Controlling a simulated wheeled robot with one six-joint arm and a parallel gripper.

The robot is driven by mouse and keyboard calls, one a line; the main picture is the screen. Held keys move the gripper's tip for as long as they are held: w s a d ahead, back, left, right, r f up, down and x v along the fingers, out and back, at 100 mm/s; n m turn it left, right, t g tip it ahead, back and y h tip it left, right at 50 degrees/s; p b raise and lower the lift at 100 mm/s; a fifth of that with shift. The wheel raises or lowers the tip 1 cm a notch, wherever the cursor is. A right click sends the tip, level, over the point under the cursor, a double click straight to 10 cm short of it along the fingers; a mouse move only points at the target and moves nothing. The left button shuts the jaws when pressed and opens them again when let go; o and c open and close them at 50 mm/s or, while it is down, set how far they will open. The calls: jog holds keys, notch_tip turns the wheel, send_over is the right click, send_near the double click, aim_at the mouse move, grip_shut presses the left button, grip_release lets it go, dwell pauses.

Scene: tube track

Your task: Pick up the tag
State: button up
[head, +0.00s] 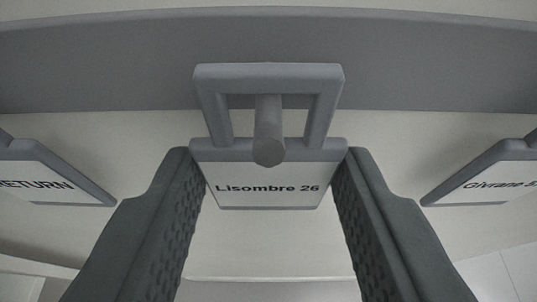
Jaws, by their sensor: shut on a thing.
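My gripper (268,178) is shut on the tag, with one dark textured finger against each side edge. The tag hangs upright and level, and its loop still surrounds the peg. Whether the loop rests on the peg is hard to tell.
A second tag (45,180) reading "RETURN" is at the left edge, partly cut off. A third tag (490,183) reading "Givrane" with a cut-off number is at the right edge. A grey rail (110,65) runs across behind the loop. A pale wall lies below it.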

jog(key=s, duration=1.8)
jog(key=shift+r, duration=0.3)
jog(key=shift+f, duration=0.1)
